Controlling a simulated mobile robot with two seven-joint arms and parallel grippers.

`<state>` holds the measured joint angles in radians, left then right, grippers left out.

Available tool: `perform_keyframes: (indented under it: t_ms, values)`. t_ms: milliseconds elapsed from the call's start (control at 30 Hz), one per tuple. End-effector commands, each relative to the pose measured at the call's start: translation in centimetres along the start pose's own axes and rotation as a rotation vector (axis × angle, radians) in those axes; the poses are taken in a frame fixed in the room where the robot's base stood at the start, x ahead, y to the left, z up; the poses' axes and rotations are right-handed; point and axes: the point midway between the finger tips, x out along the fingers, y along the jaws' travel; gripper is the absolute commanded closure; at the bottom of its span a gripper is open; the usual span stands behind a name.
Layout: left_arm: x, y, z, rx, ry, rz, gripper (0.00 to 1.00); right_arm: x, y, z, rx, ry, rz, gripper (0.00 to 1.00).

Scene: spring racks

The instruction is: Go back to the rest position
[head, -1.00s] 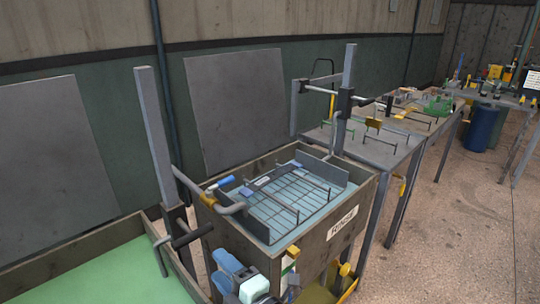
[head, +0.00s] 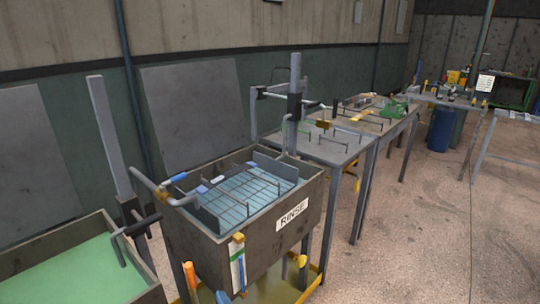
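Neither of my grippers is in view in the head picture. A tank labelled RINSE (head: 311,233) stands near the middle, holding bluish liquid and a wire rack (head: 246,194) with raised side plates. To its left is a tank of green liquid (head: 62,272) with a grey post (head: 108,130) beside it. I cannot tell from this view how my arms are posed.
A second post (head: 295,95) stands behind the rinse tank. Grey tables (head: 330,149) with several small items run back to the right. A dark blue barrel (head: 441,130) stands farther off. The floor (head: 430,235) at the right is clear.

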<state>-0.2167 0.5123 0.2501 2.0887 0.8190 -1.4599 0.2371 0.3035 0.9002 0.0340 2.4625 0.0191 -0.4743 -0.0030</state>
Motion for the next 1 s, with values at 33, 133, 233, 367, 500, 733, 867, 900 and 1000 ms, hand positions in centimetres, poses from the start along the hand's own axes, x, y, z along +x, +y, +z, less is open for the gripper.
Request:
perform_keyframes:
  t_ms: [33, 133, 233, 367, 500, 733, 867, 900, 1000]
  values:
    - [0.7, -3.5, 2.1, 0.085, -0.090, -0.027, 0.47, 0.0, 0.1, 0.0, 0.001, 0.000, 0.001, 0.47]
    - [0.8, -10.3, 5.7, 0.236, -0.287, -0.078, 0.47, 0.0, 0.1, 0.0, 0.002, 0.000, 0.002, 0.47]
    - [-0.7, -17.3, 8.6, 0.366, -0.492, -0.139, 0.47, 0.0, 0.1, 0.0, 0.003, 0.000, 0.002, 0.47]
    - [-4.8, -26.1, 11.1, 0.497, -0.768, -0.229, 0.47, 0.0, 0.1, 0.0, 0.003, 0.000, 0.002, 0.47]
    - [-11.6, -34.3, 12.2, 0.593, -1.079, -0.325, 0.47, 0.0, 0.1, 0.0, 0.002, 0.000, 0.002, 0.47]
    - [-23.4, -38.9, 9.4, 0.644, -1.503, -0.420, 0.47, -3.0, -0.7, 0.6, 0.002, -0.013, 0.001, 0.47]
    - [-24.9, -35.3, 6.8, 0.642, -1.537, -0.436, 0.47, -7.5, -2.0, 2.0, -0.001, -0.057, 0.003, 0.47]
    - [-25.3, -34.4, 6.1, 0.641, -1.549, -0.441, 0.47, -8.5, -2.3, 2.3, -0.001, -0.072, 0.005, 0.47]
    - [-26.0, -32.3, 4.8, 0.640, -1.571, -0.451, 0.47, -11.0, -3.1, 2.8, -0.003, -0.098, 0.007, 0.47]
